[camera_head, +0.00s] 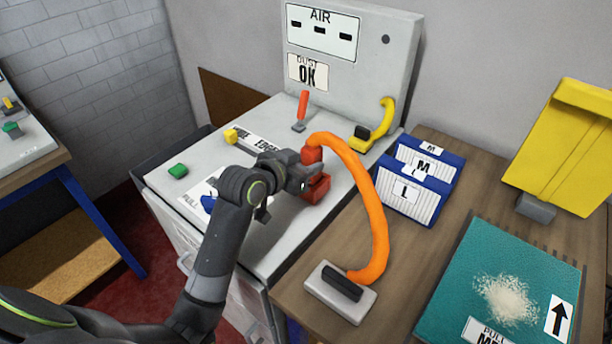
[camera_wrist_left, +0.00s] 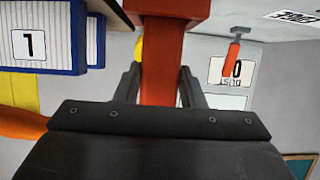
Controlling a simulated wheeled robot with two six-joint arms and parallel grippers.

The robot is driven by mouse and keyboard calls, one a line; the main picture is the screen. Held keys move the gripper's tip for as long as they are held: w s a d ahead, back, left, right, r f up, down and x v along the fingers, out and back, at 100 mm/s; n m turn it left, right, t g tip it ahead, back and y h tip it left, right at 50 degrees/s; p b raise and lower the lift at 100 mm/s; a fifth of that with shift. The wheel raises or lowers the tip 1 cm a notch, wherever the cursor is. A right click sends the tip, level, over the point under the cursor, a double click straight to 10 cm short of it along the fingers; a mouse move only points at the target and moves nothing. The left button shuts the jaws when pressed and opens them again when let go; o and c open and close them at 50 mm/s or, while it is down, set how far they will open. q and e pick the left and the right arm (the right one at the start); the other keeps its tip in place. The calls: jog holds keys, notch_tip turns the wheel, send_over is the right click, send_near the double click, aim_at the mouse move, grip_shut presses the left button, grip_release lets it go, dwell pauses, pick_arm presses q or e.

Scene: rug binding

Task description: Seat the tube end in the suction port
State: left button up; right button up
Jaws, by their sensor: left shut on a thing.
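The orange tube (camera_head: 374,205) arches from a grey block with a black top (camera_head: 340,291) on the wooden table to a red end piece (camera_head: 312,154) over the grey machine. My left gripper (camera_head: 304,173) is shut on this red end piece, which also shows between the fingers in the left wrist view (camera_wrist_left: 163,65). Directly below my gripper is a wider red block (camera_head: 317,188), which appears at the top of the left wrist view (camera_wrist_left: 172,8). The red piece meets or overlaps this block in the picture; I cannot tell how deep it sits. My right gripper is not in view.
Blue-framed filters (camera_head: 415,197) and a teal mat (camera_head: 455,285) with pale dust lie at right. A yellow dustpan-like piece (camera_head: 560,150) stands behind.

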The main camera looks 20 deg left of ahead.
pick_arm(q)
jog(key=shift+f, duration=1.75)
jog(key=shift+f, duration=0.1)
jog(key=o, duration=1.1)
jog(key=shift+c, duration=0.2)
jog(key=shift+r, duration=0.2)
jog(key=v, duration=1.2)
jog(key=shift+f, duration=0.1)
